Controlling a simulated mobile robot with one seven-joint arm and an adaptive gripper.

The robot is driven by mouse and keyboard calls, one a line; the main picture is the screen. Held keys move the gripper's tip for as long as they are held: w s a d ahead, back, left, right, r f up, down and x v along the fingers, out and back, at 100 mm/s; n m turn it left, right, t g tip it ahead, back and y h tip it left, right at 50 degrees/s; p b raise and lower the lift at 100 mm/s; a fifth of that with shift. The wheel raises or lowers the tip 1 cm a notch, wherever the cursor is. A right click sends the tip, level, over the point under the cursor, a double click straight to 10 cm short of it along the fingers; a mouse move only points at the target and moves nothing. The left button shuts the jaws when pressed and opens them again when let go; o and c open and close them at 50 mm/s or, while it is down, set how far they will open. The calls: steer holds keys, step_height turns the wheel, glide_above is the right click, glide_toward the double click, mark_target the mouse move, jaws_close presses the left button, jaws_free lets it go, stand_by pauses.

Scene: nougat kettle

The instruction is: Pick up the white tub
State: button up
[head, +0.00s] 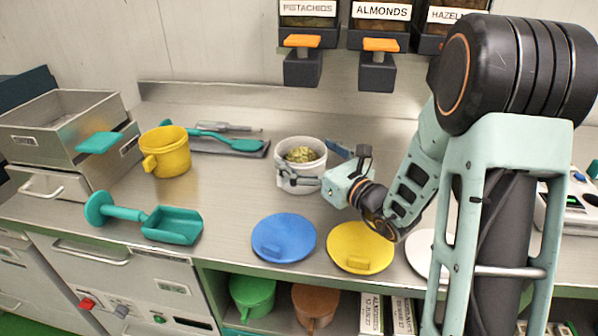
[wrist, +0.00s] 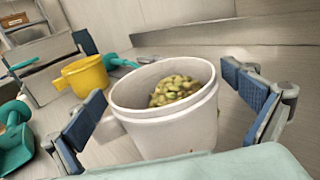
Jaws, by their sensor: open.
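The white tub (head: 313,158) stands upright on the steel counter in the head view, with greenish-yellow nuts inside. In the wrist view the tub (wrist: 170,130) fills the middle, with a handle on its left side. My gripper (head: 318,165) is at the tub, coming from the right. Its two blue-padded fingers (wrist: 168,112) are spread, one on each side of the tub, with a visible gap on the right. Whether the left finger touches the handle, I cannot tell.
A yellow jug (head: 172,155) and a teal scoop (head: 172,225) are at left. A blue lid (head: 284,238) and a yellow lid (head: 360,248) lie in front of the tub. Dispensers (head: 380,60) hang behind.

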steer(key=shift+w+a, duration=0.35)
steer(key=shift+w, duration=0.15)
steer(key=shift+r, duration=0.1)
steer(key=c, duration=2)
